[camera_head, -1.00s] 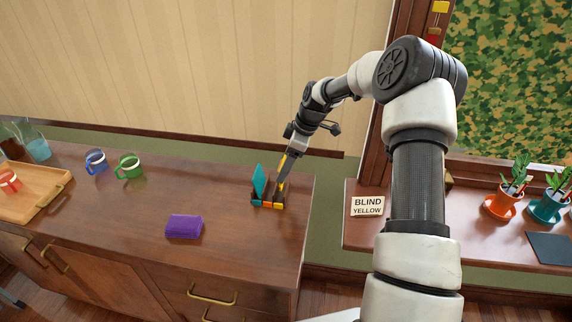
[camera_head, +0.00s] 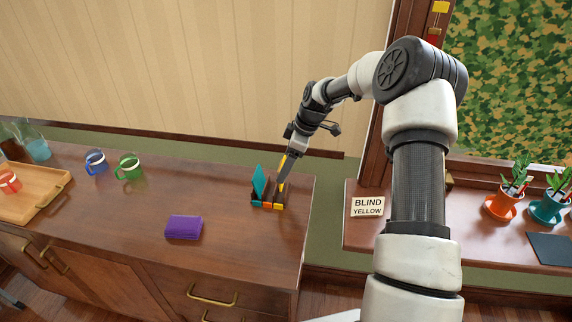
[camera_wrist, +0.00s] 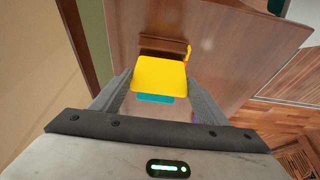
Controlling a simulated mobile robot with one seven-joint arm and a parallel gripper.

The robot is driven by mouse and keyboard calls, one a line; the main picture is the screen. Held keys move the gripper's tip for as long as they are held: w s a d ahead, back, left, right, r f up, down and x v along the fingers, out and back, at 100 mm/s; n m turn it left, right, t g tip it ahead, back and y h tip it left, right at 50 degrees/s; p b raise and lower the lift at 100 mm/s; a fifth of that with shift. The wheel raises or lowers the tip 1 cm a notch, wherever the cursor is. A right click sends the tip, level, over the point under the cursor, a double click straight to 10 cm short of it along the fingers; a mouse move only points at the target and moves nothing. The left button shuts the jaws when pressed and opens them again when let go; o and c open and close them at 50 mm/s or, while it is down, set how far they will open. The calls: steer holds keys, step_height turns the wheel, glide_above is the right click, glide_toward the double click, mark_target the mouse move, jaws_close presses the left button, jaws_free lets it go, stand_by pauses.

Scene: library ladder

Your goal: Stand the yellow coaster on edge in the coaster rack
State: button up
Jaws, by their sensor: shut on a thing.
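The yellow coaster (camera_wrist: 160,77) is between my gripper's fingers in the wrist view; in the head view only a thin strip of it (camera_head: 283,162) shows, close to upright. My gripper (camera_head: 285,173) is shut on it, directly above the right part of the coaster rack (camera_head: 266,206). The rack is small and dark, with teal, orange and yellow marks along its front. A teal coaster (camera_head: 259,180) stands on edge in its left slot. The fingers hide the yellow coaster's lower edge, so I cannot tell whether it touches the slot floor.
The rack is near the right end of the wooden counter (camera_head: 120,215). A purple block (camera_head: 184,227) lies to its front left. Blue (camera_head: 95,162) and green (camera_head: 129,167) mugs and a tray (camera_head: 33,190) are farther left.

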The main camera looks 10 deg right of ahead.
steer(key=shift+f+b, duration=1.85)
steer(key=shift+f, duration=0.65)
steer(key=o, duration=1.2)
steer(key=p+v, duration=0.1)
steer(key=v, duration=1.6)
steer(key=shift+r, duration=0.25)
steer(key=shift+d, duration=0.1)
